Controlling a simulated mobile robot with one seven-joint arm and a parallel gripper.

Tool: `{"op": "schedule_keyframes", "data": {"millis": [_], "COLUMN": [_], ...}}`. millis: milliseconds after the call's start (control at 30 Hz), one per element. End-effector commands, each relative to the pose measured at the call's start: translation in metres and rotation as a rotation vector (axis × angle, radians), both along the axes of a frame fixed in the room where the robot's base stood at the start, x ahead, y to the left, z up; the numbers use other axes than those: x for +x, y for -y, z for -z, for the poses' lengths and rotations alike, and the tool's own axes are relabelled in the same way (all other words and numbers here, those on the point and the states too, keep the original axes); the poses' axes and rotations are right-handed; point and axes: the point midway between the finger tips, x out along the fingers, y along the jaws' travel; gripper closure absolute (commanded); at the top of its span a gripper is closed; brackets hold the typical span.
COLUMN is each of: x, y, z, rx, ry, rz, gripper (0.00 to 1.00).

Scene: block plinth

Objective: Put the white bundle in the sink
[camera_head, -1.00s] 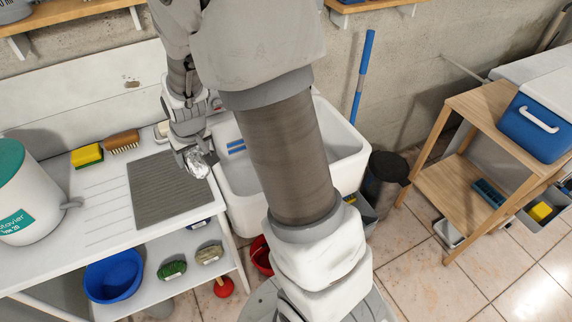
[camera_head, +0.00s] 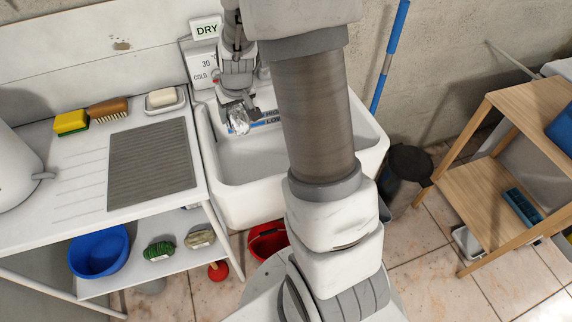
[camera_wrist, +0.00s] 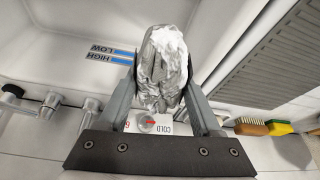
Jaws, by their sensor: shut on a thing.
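The white bundle (camera_head: 238,121) is a crumpled whitish-grey lump held in my gripper (camera_head: 240,108). In the wrist view the bundle (camera_wrist: 163,68) sits between the two fingers of my gripper (camera_wrist: 162,90), which are shut on it. The white sink (camera_head: 255,195) stands right of the counter in the head view. My gripper and the bundle are over the back left part of the sink basin, near the blue level marks on its back wall. The sink (camera_wrist: 60,50) also shows behind the bundle in the wrist view. My arm hides part of the basin.
The counter left of the sink holds a grey ribbed mat (camera_head: 150,162), a soap dish (camera_head: 165,100), a brush (camera_head: 108,108) and a yellow sponge (camera_head: 70,123). Taps (camera_wrist: 50,100) line the sink's back. A dark bin (camera_head: 405,175) stands right of the sink.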

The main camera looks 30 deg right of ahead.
Motion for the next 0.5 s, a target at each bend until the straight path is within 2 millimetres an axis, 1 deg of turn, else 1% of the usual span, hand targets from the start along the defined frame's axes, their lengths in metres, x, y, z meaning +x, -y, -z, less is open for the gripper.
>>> {"op": "schedule_keyframes", "data": {"millis": [33,200,300,400,500], "x": [0.0,-0.004,-0.007,-0.011,-0.015], "y": [0.015,0.06,0.086,0.107,0.123], "z": [0.024,0.062,0.082,0.099,0.11], "rx": [0.0,0.001,0.001,0.002,0.002], "ry": [0.0,0.0,0.003,0.005,0.007], "rz": [0.022,0.07,0.097,0.12,0.135], "gripper": [1.0,1.0,1.0,1.0,1.0]}}
